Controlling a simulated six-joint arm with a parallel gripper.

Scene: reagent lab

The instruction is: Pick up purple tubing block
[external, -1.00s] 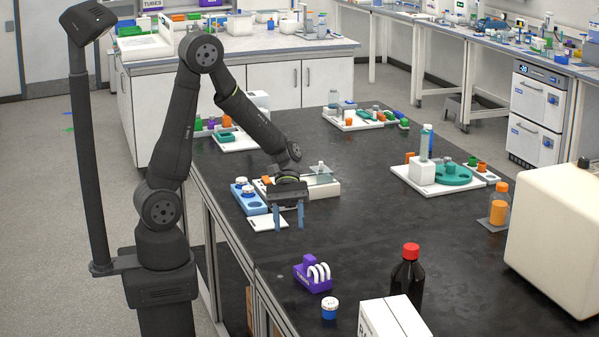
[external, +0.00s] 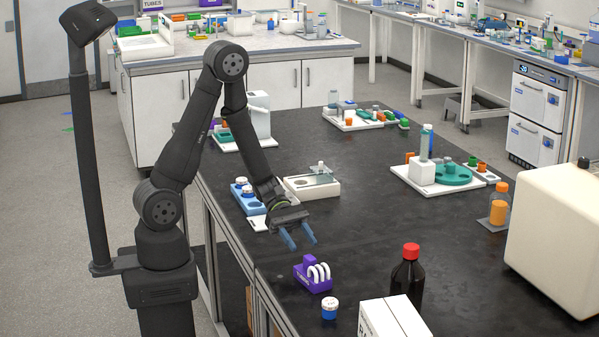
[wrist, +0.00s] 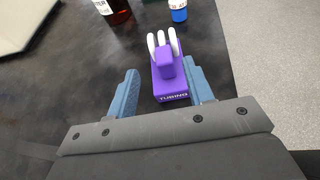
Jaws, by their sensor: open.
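The purple tubing block (external: 316,285) stands on the black bench near its front left edge, with several white rings of tubing in it. In the wrist view the tubing block (wrist: 170,84) shows its label, and it appears between and beyond my blue fingertips. My gripper (external: 299,243) is open and empty, above and behind the block in the external view. It also shows in the wrist view (wrist: 163,88) with its fingers spread wide. The fingers look apart from the block.
A small blue-and-white pot (external: 329,308) stands just in front of the block. A dark bottle with a red cap (external: 407,279) and a white box (external: 391,318) stand to the right. A white tray (external: 312,187) lies behind my gripper. The bench's middle is clear.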

